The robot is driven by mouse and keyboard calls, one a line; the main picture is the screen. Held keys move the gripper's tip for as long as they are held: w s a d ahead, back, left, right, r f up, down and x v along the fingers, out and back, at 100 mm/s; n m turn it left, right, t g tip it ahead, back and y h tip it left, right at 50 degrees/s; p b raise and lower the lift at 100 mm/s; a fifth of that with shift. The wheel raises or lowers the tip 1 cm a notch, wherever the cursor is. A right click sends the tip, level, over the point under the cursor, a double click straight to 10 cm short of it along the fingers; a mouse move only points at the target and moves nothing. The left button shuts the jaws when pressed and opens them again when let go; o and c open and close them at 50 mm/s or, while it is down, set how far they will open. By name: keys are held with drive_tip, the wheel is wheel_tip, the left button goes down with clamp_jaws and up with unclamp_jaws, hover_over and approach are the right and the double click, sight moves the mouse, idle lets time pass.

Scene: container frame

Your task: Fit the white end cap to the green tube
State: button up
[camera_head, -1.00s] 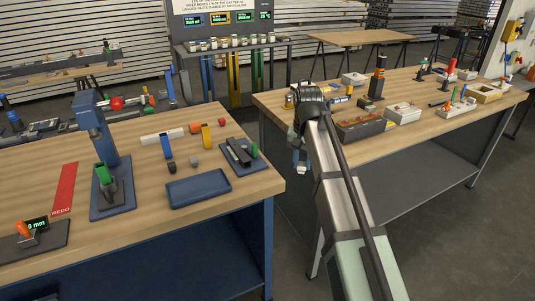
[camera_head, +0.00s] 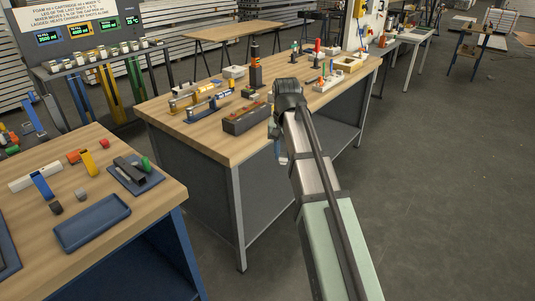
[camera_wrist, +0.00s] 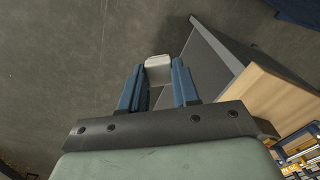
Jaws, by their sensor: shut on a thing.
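In the wrist view, my gripper (camera_wrist: 157,76) has its two blue fingers closed on a small white block-like piece, the white end cap (camera_wrist: 158,63), which sticks out past the fingertips. A small green piece (camera_head: 145,164) stands on a dark blue holder at the left bench's right end. I cannot tell whether it is the green tube. My gripper is well to the right of it.
The right bench (camera_head: 200,137) carries a brown-grey box (camera_head: 246,118), blue-based fixtures (camera_head: 208,105) and a dark post (camera_head: 255,70). The left bench has an empty blue tray (camera_head: 92,222). A floor gap separates the benches. The floor (camera_head: 430,180) on the right is open.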

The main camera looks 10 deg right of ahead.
drive_tip(key=s+a+r+n, duration=0.1)
drive_tip(key=s+a+n, duration=0.25)
drive_tip(key=a, duration=1.35)
drive_tip(key=s+a+n, duration=0.3)
drive_tip(key=s+a, duration=0.1)
drive_tip(key=a, duration=1.4)
drive_tip(key=s+a+r+n, duration=0.2)
drive_tip(key=s+a, duration=0.4)
drive_tip(key=a, duration=0.7)
drive_tip(key=s+a+r+n, duration=0.2)
drive_tip(key=s+a, duration=0.5)
drive_tip(key=a, duration=0.6)
drive_tip(key=s+a+r+n, duration=0.2)
drive_tip(key=s+a, duration=0.4)
drive_tip(key=a, duration=0.8)
drive_tip(key=w+a+r, duration=0.2)
drive_tip(key=a+r, duration=0.1)
drive_tip(key=a, duration=0.6)
drive_tip(key=shift+a+r+m, duration=0.25)
drive_tip(key=shift+a+m, duration=0.1)
drive_tip(key=shift+f, duration=0.1)
drive_tip(key=shift+f, duration=2.55)
drive_tip(key=shift+f, duration=0.75)
drive_tip(key=o, duration=1.7)
drive_tip(key=shift+c, duration=0.2)
